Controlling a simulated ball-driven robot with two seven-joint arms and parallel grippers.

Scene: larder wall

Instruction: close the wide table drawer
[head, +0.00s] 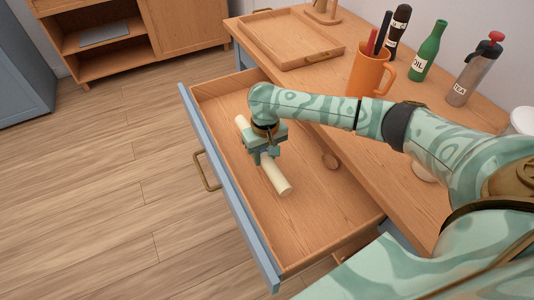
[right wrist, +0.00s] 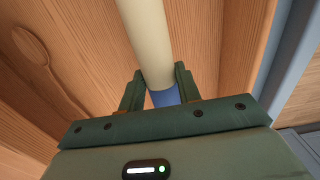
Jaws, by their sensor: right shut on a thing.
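The wide table drawer (head: 335,217) stands pulled out from the wooden table, with a blue front (head: 230,190) and a brass handle (head: 206,171) on its outer face. My right gripper (head: 264,156) is down over the open drawer, away from the handle. It is shut on a cream rod (head: 276,178), which lies lengthwise in or just above the drawer; I cannot tell if it touches the floor. In the right wrist view the rod (right wrist: 148,40) passes between the fingers, with a blue part (right wrist: 165,97) there. My left gripper is not in view.
On the tabletop are a wooden tray (head: 291,52), an orange mug (head: 369,75) with utensils, a dark bottle (head: 397,32), a green oil bottle (head: 427,52) and a tea flask (head: 474,72). A wooden cabinet (head: 186,22) stands at the back. The floor before the drawer is clear.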

